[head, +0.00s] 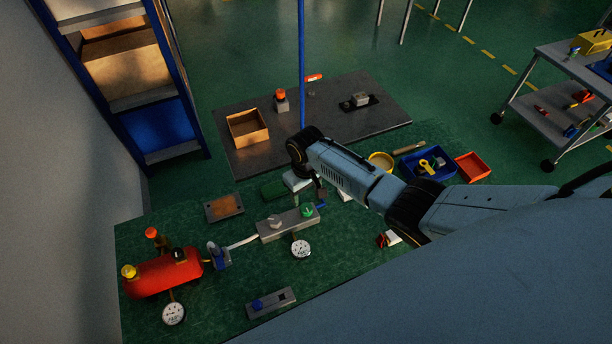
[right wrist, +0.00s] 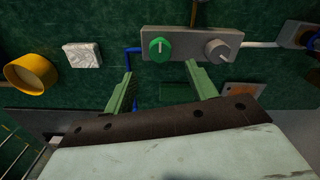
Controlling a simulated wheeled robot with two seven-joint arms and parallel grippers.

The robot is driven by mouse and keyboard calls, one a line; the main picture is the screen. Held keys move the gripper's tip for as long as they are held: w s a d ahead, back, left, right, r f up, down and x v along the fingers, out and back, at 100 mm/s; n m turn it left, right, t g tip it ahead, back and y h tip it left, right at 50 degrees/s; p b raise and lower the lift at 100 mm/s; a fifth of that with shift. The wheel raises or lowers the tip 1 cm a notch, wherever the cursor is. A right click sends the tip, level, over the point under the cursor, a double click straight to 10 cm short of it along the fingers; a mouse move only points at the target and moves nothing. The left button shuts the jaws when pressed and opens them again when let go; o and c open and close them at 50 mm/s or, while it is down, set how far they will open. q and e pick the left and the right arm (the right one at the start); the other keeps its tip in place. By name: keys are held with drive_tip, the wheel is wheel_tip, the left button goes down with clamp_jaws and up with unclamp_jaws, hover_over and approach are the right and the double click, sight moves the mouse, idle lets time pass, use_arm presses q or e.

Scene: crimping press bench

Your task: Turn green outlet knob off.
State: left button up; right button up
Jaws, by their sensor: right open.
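The green outlet knob (head: 307,211) sits on the right end of a grey valve block (head: 288,226) in the head view. A grey knob (head: 274,221) sits beside it on the same block. In the right wrist view the green knob (right wrist: 159,48) is at the upper middle, with a pale mark running roughly up and down on it. The grey knob (right wrist: 216,50) is to its right. My right gripper (right wrist: 160,74) is open and empty, its green fingers apart, below the block in that view; it appears not to touch the knob. My left gripper is not in view.
A red tank (head: 163,274) with a gauge (head: 174,313) stands left on the green mat. Another gauge (head: 301,248) is by the block. A white box (right wrist: 82,55) and yellow ring (right wrist: 32,73) lie left in the wrist view. A blue bin (head: 428,164) stands right.

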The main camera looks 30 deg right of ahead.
wheel_tip(320, 180, up, 6)
idle(0.4)
drive_tip(key=shift+r, duration=0.1)
